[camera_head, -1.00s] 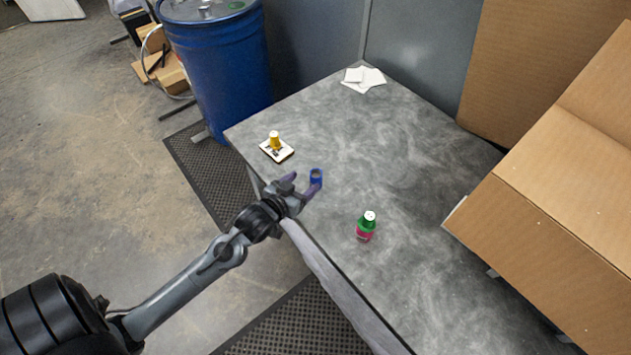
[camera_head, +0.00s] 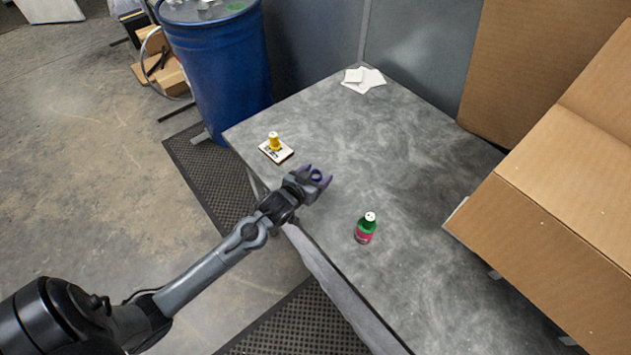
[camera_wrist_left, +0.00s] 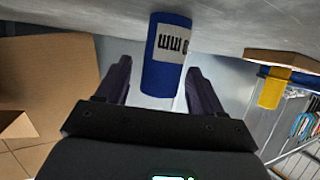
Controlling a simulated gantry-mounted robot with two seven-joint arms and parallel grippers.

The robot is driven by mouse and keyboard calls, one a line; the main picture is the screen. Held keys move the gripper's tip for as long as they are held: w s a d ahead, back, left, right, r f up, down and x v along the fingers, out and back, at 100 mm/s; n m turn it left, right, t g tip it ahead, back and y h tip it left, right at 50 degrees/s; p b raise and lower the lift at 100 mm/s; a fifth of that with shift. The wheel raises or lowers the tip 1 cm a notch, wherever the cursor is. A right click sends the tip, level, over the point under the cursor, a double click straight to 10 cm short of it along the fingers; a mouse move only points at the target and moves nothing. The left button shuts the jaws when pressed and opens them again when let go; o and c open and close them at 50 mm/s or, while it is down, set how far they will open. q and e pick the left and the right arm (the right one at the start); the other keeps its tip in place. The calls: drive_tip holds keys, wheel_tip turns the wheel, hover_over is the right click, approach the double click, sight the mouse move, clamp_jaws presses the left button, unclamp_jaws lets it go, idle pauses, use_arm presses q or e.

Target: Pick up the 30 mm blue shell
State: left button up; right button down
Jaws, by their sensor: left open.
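The blue shell (camera_head: 316,175) stands on the grey table near its left edge, and my left gripper reaches it from the lower left. In the left wrist view the blue shell (camera_wrist_left: 168,65) has a white label with dark marks. My left gripper (camera_head: 318,178) is open, with a purple finger on each side of the shell. In the left wrist view the fingers of the left gripper (camera_wrist_left: 160,85) flank the shell, with a visible gap on each side. The lower part of the shell is partly hidden by the gripper in the head view. My right gripper is not in view.
A yellow shell (camera_head: 274,141) stands on a small marked plate (camera_head: 284,154) to the left. A green and pink bottle (camera_head: 366,229) stands to the right. White papers (camera_head: 364,79) lie at the back. A large cardboard box (camera_head: 560,190) is at the right. The table (camera_head: 400,150) between is clear.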

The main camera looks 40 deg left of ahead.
use_arm(q)
drive_tip(key=c, duration=1.1)
drive_tip(key=shift+r, duration=0.1)
